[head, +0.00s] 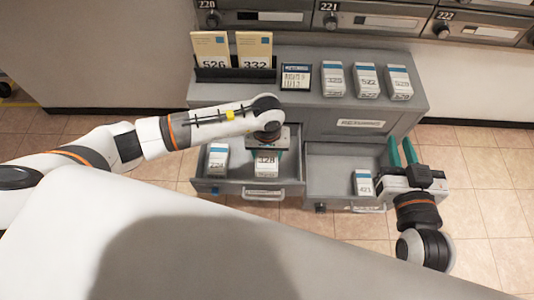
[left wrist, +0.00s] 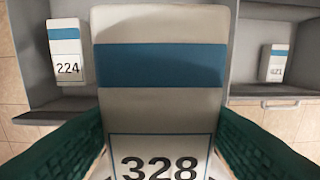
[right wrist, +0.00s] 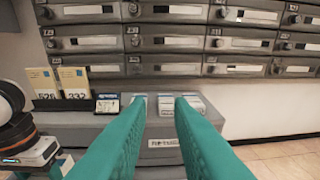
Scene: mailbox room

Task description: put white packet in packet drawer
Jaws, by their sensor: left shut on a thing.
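A white packet with a blue band, marked 328 (left wrist: 160,95), is between the green fingers of my left gripper (head: 266,152). The packet also shows in the head view (head: 266,166), at the open left drawer (head: 240,186); how far it is above the drawer floor I cannot tell. A similar white packet marked 224 (head: 217,160) stands in that drawer, at its left. Another, marked 421 (head: 362,183), is in the open right drawer (head: 325,175). My right gripper (head: 402,150) is open and empty, at the right side of the right drawer.
The grey cabinet top (head: 300,105) carries a holder (head: 235,75) with two cream envelopes, a dark label card (head: 295,77) and several white packets (head: 366,80) in a row. Mailboxes (head: 375,20) line the wall behind. Tiled floor (head: 475,180) is clear on the right.

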